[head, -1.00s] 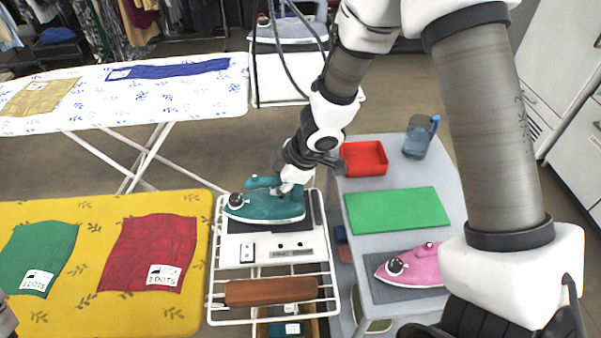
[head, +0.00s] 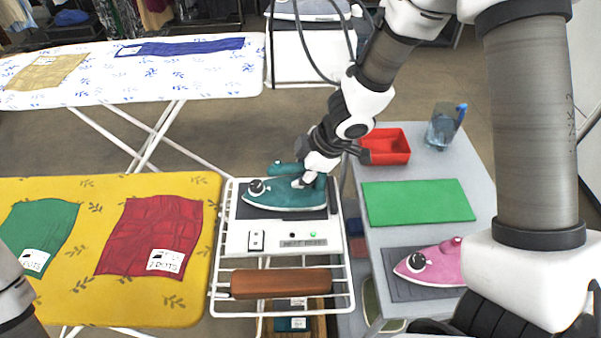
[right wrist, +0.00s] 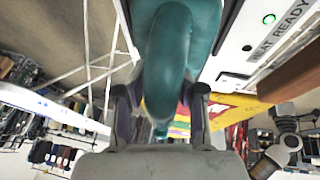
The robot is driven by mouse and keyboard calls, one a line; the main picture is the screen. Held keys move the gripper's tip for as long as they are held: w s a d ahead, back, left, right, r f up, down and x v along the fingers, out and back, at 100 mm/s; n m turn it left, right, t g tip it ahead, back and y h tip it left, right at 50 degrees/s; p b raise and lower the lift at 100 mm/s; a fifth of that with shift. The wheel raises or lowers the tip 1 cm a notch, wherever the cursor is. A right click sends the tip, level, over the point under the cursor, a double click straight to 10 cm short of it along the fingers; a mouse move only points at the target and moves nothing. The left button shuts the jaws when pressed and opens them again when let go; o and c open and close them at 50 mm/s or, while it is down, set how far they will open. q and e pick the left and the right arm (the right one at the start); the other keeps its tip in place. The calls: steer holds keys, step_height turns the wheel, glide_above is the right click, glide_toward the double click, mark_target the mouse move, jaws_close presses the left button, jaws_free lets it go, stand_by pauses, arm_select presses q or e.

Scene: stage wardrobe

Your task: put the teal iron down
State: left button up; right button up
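The teal iron (head: 285,193) is on the dark plate of the white iron stand (head: 262,236), its tip pointing left. Whether its sole rests fully flat is hard to tell. My right gripper (head: 318,172) is at the iron's handle. In the right wrist view the teal handle (right wrist: 168,60) lies between the two fingers (right wrist: 162,105), which appear closed against its sides. The stand's green light (right wrist: 268,19) is lit beside the words HEAT READY.
A pink iron (head: 432,266) sits on a grey pad on the table at right, with a green mat (head: 418,203), red tray (head: 386,147) and blue jug (head: 444,127). A yellow ironing board (head: 90,290) with cloths stands left. A brown bar (head: 281,283) lies on the stand's rack.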

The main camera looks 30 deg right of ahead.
steer(key=shift+o, duration=0.2)
steer(key=shift+a, duration=0.1)
steer(key=p+v, duration=0.9)
steer(key=v, duration=0.3)
steer(key=shift+r, duration=0.25)
